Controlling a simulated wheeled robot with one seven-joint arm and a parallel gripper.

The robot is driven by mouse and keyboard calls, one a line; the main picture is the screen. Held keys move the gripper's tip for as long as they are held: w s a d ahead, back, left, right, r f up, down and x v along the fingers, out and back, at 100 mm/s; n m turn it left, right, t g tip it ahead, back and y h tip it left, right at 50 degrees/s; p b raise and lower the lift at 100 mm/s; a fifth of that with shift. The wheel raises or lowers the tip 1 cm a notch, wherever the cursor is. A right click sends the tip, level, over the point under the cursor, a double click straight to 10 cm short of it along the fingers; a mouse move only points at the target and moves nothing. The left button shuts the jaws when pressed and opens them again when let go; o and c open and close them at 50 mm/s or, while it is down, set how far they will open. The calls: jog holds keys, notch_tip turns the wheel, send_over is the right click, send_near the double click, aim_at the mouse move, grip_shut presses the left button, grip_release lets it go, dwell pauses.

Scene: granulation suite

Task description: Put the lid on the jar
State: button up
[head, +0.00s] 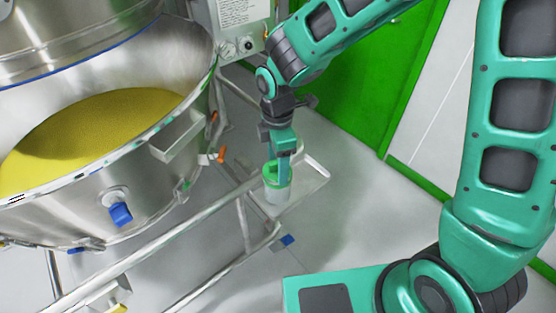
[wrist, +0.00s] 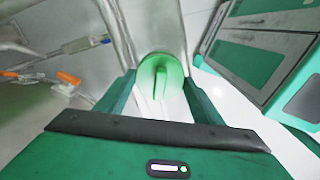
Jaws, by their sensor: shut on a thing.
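The jar (head: 276,196) is a small pale pot standing on a small metal shelf. The green lid (head: 271,172) is at the jar's mouth; I cannot tell whether it is seated or just above the rim. My gripper (head: 281,171) points down over the jar and is shut on the lid. In the wrist view the lid (wrist: 148,72) is a round green disc with a raised grip bar, between my fingertips (wrist: 161,84). The jar's body is hidden there behind the lid.
A large steel vessel (head: 150,205) with yellow powder (head: 90,130) stands at left. A metal rail (head: 170,240) runs beside the small shelf (head: 308,183). A control box (head: 243,18) is behind, and a green panel (head: 365,75) is at the back. Open floor lies right of the shelf.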

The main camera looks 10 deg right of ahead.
jog(key=shift+f, duration=0.6)
dwell(0.3)
jog(key=o, duration=1.1)
notch_tip(320, 180, up, 11)
jog(key=shift+f, duration=0.15)
